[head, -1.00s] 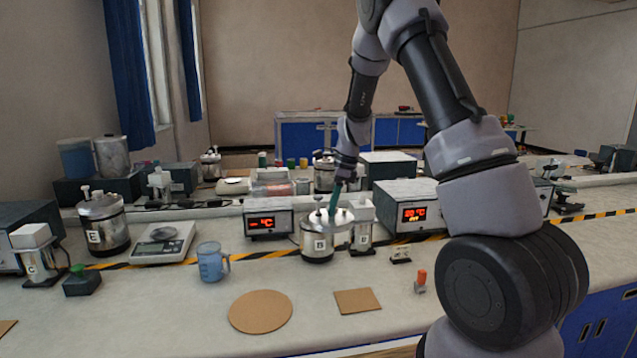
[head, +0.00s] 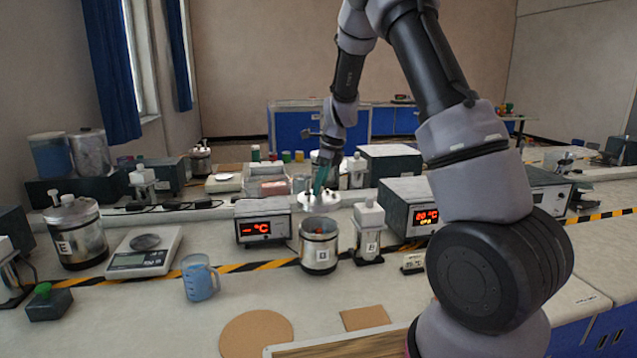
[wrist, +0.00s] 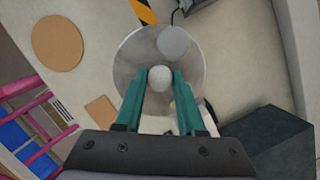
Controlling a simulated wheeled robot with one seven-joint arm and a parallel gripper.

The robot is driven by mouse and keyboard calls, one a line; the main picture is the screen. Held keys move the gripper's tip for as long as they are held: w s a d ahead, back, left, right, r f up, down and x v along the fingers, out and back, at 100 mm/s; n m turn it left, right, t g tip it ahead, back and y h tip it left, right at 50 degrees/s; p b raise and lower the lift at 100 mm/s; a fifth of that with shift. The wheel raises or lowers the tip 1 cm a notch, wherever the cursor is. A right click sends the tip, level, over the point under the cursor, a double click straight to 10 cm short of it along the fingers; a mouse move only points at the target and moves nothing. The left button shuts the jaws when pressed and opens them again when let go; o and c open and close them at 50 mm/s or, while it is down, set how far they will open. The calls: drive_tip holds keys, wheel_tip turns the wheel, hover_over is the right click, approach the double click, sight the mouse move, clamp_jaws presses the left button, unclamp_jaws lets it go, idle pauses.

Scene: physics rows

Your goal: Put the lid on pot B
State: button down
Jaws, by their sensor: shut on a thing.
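A metal pot (head: 318,258) with a dark-lettered white label, which looks like B, stands upright on the bench in the head view. Its top is open, with small coloured contents partly visible inside. My gripper (head: 322,186) is above it, shut on the knob of a round pale lid (head: 315,203). The lid hangs roughly level above the pot's rim, with a gap between them. In the wrist view the metal lid (wrist: 133,68) shows below my gripper (wrist: 160,80), its white knob between the green fingers. The lid hides the pot there.
A white bottle-shaped device (head: 369,235) stands close right of the pot, and a red-display box (head: 262,229) is behind left. A blue mug (head: 200,280), a scale (head: 146,253) and lidded pot E (head: 79,235) are further left. A round cork mat (head: 255,335) lies in front.

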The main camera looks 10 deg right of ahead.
sight(322, 197)
drive_tip(key=shift+f, duration=3)
drive_tip(key=shift+f, duration=0.4)
drive_tip(key=shift+c, duration=2.2)
unclamp_jaws()
drive_tip(key=shift+r, duration=0.1)
drive_tip(key=shift+r, duration=3.9)
